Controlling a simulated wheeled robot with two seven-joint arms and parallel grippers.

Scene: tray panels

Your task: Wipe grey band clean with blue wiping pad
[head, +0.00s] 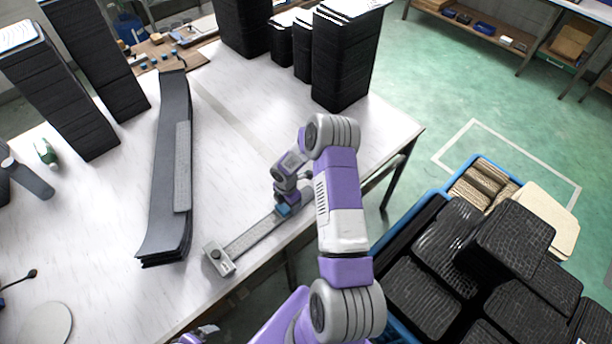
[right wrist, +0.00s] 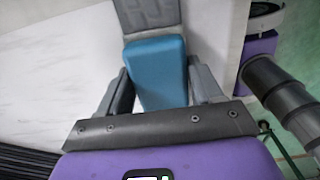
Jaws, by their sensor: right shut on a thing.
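The blue wiping pad (right wrist: 158,72) is held between the two fingers of my right gripper (right wrist: 160,88) in the right wrist view. In the head view a small part of the blue pad (head: 284,210) shows under my right gripper (head: 285,203), at the upper end of a long grey strip (head: 250,236) near the table's front edge. The grey strip also shows beyond the pad in the right wrist view (right wrist: 150,14). Whether the pad touches it is hard to tell. A fainter grey band (head: 237,122) crosses the white tabletop farther back.
A stack of long dark panels (head: 165,170) lies left of the strip. Tall black stacks (head: 345,60) stand at the back of the white table (head: 100,240). A blue crate (head: 398,328) of black pieces stands right of the table. Bare tabletop lies between panels and strip.

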